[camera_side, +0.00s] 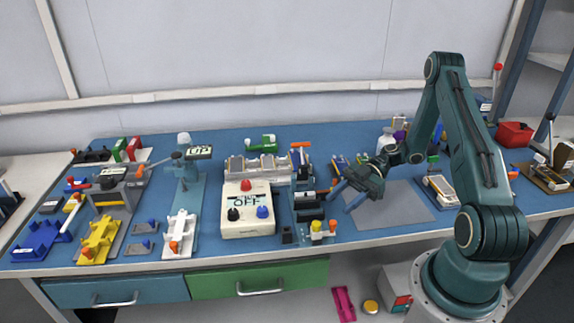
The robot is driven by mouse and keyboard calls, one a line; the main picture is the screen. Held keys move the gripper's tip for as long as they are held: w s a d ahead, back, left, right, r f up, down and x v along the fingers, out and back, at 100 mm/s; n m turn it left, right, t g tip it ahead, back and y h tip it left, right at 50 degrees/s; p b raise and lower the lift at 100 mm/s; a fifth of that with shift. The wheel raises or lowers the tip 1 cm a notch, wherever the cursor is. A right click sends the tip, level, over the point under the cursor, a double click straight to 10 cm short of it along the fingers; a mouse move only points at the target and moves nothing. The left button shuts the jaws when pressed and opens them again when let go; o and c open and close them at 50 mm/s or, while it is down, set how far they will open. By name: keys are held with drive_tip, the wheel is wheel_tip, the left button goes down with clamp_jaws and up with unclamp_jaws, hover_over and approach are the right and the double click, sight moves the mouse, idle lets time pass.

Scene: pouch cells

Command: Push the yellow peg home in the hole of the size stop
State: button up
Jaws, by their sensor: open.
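A small yellow peg (316,226) shows at the front edge of the blue bench, in front of the dark roller device. It stands at a small block with a pale base (318,239), which may be the size stop. An orange part is just to its right. The hole is too small to make out, and I cannot tell how deep the peg sits. My gripper (343,199) is open and points down to the left, above and to the right of the peg, apart from it. Nothing shows between its fingers.
A dark roller device (307,205) with an orange handle stands left of my gripper. A cream box reading OFF (248,210) is further left.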

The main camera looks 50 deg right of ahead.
drive_tip(key=v, duration=0.4)
drive_tip(key=shift+r, duration=0.1)
idle(0.6)
drive_tip(key=a+r+m+g+h, duration=0.3)
drive_tip(key=a+r+m+h, duration=0.3)
drive_tip(key=a+r+h, duration=0.65)
drive_tip(key=s+a+r+m+t+h, duration=0.1)
drive_tip(key=s+a+r+m+t, duration=0.2)
drive_tip(key=s+r+m, duration=0.6)
drive_tip(key=shift+s+r+t+h, duration=0.35)
drive_tip(key=shift+s+r+t, duration=0.55)
drive_tip(key=shift+s+r, duration=0.4)
